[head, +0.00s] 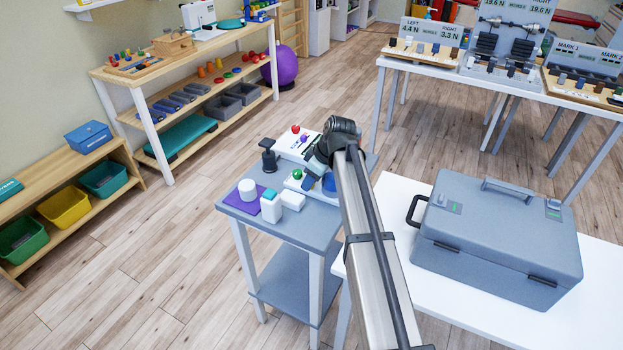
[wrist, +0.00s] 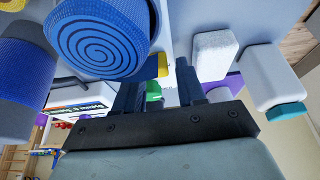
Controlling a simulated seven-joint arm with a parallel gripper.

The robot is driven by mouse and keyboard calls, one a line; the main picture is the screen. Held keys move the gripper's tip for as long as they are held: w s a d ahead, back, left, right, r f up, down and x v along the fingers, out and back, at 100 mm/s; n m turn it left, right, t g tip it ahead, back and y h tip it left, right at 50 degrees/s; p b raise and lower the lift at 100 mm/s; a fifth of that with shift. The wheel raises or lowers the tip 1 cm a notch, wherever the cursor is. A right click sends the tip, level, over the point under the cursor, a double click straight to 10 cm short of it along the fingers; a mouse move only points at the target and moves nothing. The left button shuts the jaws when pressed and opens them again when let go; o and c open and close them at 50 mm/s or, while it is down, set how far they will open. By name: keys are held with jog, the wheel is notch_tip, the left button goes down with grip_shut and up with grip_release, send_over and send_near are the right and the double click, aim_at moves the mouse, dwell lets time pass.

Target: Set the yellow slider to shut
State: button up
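A small yellow piece (wrist: 163,65) shows in the wrist view, just beyond my fingers and partly hidden by a blue roll with a spiral end (wrist: 100,38). I cannot tell for sure that it is the yellow slider. A green knob (wrist: 153,91) shows between my fingers, farther off; it also shows in the head view (head: 297,173). My gripper (wrist: 158,88) has its fingers apart with nothing visibly held. In the head view my gripper (head: 311,178) is over the small grey table, and my arm hides part of the panel there. No yellow slider is clear in that view.
On the grey table (head: 285,220) stand a white panel with red and purple knobs (head: 283,145), a black stand (head: 268,160), a white cylinder (head: 247,189) on a purple mat (head: 236,204), and a teal-topped white bottle (head: 270,208). A grey case (head: 490,235) lies at right.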

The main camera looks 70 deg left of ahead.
grip_shut()
dwell(0.3)
jog(key=shift+w+a, duration=1.25)
jog(key=shift+w, duration=0.05)
jog(key=shift+o, duration=0.9)
grip_release()
jog(key=shift+r, duration=0.1)
